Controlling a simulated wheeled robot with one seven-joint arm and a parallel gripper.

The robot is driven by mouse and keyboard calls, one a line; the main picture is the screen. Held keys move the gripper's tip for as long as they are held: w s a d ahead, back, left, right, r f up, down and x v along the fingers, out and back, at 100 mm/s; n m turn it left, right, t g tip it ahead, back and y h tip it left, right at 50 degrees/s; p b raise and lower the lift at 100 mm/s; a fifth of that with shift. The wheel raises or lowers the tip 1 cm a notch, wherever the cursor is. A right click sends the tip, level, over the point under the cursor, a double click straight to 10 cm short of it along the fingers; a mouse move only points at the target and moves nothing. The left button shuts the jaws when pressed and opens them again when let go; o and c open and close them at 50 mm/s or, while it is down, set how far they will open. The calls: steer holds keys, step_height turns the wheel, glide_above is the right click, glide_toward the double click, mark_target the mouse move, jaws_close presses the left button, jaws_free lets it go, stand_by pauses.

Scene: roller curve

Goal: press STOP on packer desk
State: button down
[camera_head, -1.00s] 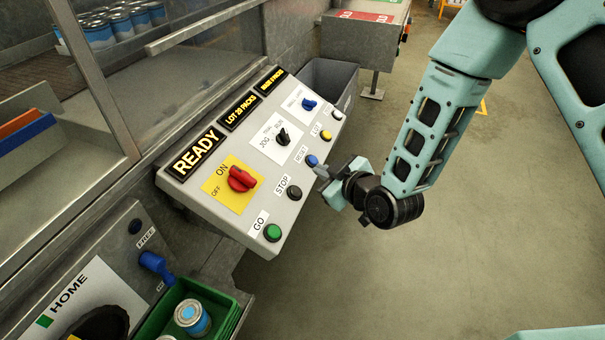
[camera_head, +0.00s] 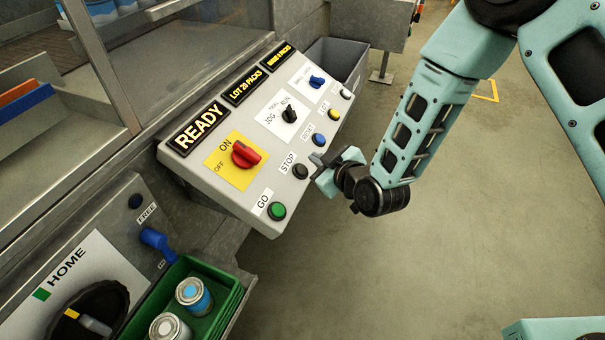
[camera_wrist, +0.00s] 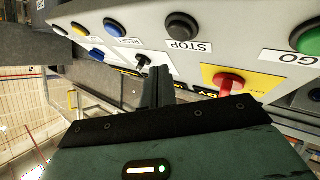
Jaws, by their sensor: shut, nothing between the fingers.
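The packer desk (camera_head: 228,186) is a sloped grey panel in the middle of the head view. Its black STOP button (camera_head: 300,171) sits between the green GO button (camera_head: 277,211) and the blue RESET button (camera_head: 318,140). In the wrist view the STOP button (camera_wrist: 182,26) is at top centre with its label upside down. My gripper (camera_head: 318,160) is shut and empty, just right of the STOP button in the head view. In the wrist view its fingers (camera_wrist: 158,85) point up at the panel, left of and below STOP. I see no contact with the button.
A red ON/OFF switch (camera_head: 245,154) on a yellow plate and a black JOG/RUN switch (camera_head: 289,115) stand out from the panel. READY shows on a display (camera_head: 198,127). A green crate (camera_head: 222,309) with cans is at lower left. The floor at right is clear.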

mark_target(301, 164)
steer(key=shift+w+a+f+b, duration=0.15)
steer(key=shift+a+f+b, duration=0.25)
steer(key=shift+f, duration=0.25)
steer(key=shift+w+a+f+b, duration=0.1)
steer(key=shift+a+f+b, duration=0.2)
steer(key=shift+f+b, duration=0.3)
steer(key=shift+f, duration=0.1)
stand_by(1.1)
steer(key=shift+w+a+f+b, duration=0.1)
steer(key=shift+a+f+b, duration=0.1)
steer(key=shift+f+b, duration=0.15)
steer(key=shift+a+f+b, duration=0.2)
steer(key=shift+f+b, duration=0.15)
steer(key=shift+b, duration=0.1)
stand_by(0.6)
steer(key=shift+r, duration=0.1)
steer(key=shift+d+r+p, duration=0.45)
steer(key=shift+r, duration=0.25)
steer(key=shift+r, duration=0.1)
steer(key=shift+s+d+r+p, duration=0.15)
steer(key=shift+d+r+p, duration=0.3)
steer(key=shift+r, duration=0.25)
steer(key=shift+s+d+r+p, duration=0.2)
steer(key=shift+d+r+p, duration=0.15)
steer(key=shift+r, duration=0.3)
steer(key=shift+s+d+r+p, duration=0.15)
steer(key=shift+d+r+p, duration=0.2)
steer(key=shift+r+p, duration=0.25)
steer(key=shift+r, duration=0.1)
